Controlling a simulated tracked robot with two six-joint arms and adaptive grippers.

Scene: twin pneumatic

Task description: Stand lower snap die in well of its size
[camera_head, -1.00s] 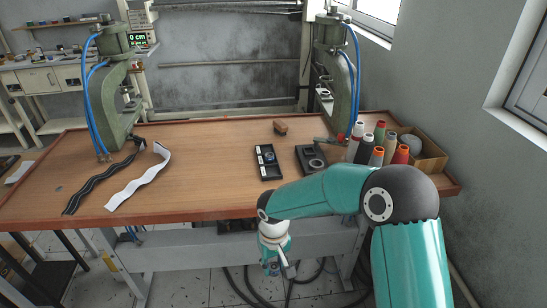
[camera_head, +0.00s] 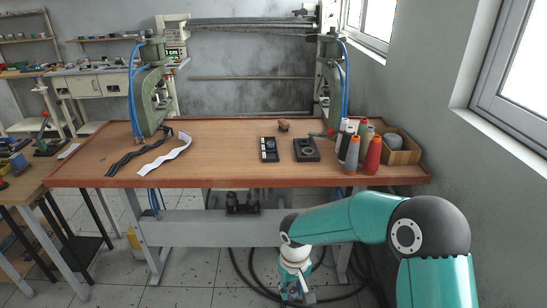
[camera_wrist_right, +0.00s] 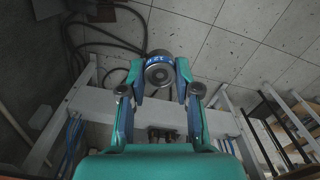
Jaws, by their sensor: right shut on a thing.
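The lower snap die (camera_wrist_right: 158,70), a round grey metal piece with a blue marked band, is between the fingertips of my right gripper (camera_wrist_right: 157,84) in the right wrist view. The gripper is shut on it. In the head view my right gripper (camera_head: 298,292) hangs low in front of the bench, below the tabletop; the die is hard to make out there. On the bench, a black tray with pale labels (camera_head: 269,149) lies left of a dark block with a round feature (camera_head: 306,150). Well sizes are too small to tell. My left gripper is out of view.
Thread cones (camera_head: 372,156) and a cardboard box (camera_head: 401,149) crowd the right end of the tabletop (camera_head: 220,165). Green presses with blue hoses (camera_head: 150,98) stand at both back corners. Black and white strips (camera_head: 165,154) lie at left. Cables lie on the floor.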

